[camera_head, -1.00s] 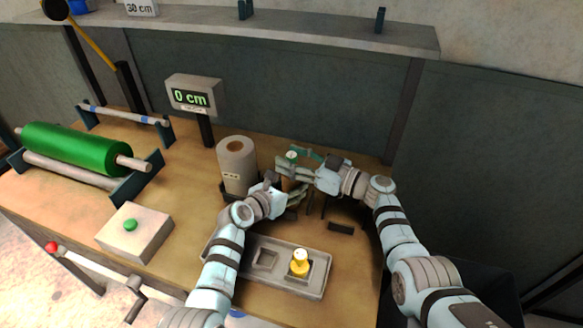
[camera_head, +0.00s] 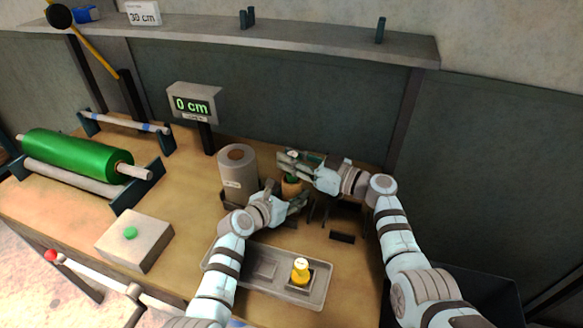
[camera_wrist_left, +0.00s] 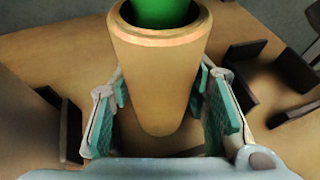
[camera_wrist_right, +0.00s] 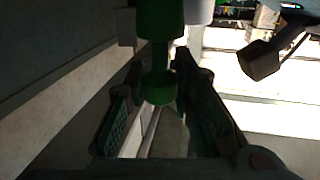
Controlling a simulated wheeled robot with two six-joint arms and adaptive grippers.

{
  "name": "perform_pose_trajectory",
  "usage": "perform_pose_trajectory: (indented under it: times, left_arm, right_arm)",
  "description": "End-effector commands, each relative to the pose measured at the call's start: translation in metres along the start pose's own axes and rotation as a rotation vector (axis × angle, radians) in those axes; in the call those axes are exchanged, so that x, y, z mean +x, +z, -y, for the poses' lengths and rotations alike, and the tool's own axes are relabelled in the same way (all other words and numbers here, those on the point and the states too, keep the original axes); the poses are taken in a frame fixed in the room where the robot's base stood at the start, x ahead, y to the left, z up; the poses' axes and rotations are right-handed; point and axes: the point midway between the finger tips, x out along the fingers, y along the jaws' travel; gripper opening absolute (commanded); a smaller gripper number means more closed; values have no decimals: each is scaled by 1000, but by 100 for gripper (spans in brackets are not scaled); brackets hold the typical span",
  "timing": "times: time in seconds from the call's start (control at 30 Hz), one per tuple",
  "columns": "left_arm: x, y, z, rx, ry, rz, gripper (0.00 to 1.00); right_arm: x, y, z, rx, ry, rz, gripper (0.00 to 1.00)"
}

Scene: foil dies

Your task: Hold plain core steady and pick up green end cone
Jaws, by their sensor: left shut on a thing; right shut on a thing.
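The plain core (camera_wrist_left: 155,75) is a tan upright tube with an open top in the left wrist view. In the head view it is small and partly covered by my grippers (camera_head: 291,188). My left gripper (camera_head: 288,203) is shut on the core, one finger on each side. The green end cone (camera_wrist_right: 160,88) is between the fingers of my right gripper (camera_wrist_right: 162,112), which is shut on it. Green also shows within the core's mouth in the left wrist view (camera_wrist_left: 162,12); I cannot tell how deep it sits. My right gripper is just above the core in the head view (camera_head: 294,165).
A grey tray (camera_head: 228,275) in front holds a yellow cone (camera_head: 300,271) beside an empty recess. A wide pale roll (camera_head: 237,172) stands left of the grippers. A green-button box (camera_head: 133,240), green roll (camera_head: 75,158) and "0 cm" display (camera_head: 193,104) are further left.

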Motion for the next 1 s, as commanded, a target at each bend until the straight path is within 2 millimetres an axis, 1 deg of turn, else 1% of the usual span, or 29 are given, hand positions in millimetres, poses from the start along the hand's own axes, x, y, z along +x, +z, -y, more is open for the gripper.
perform_pose_trajectory:
  times: [0.03,0.1,0.2,0.23,0.33,0.53,0.57,0.7,1.0]
  left_arm:
    - [0,0,0,0,0,-1,14]
    - [0,0,0,0,0,-1,14]
    - [0,0,0,0,0,-1,14]
    - [0,0,0,0,0,-1,14]
    - [0,0,0,0,0,-1,14]
    - [0,0,0,0,0,-1,14]
    - [0,0,0,0,0,-1,44]
    - [0,0,0,0,0,-1,66]
    - [0,0,0,0,0,0,66]
  right_arm:
    - [0,-15,0,-8,-1,-5,0]
    - [0,-35,0,-7,0,-4,0]
    - [0,-57,0,-5,-1,-4,0]
    - [0,-62,0,-4,-1,-3,0]
    - [0,-72,0,-2,0,-2,0]
    - [0,-74,0,0,0,-1,0]
    - [0,-73,0,0,0,-1,0]
    - [0,-73,0,0,-1,-1,0]
    - [0,-73,0,0,-1,-2,0]
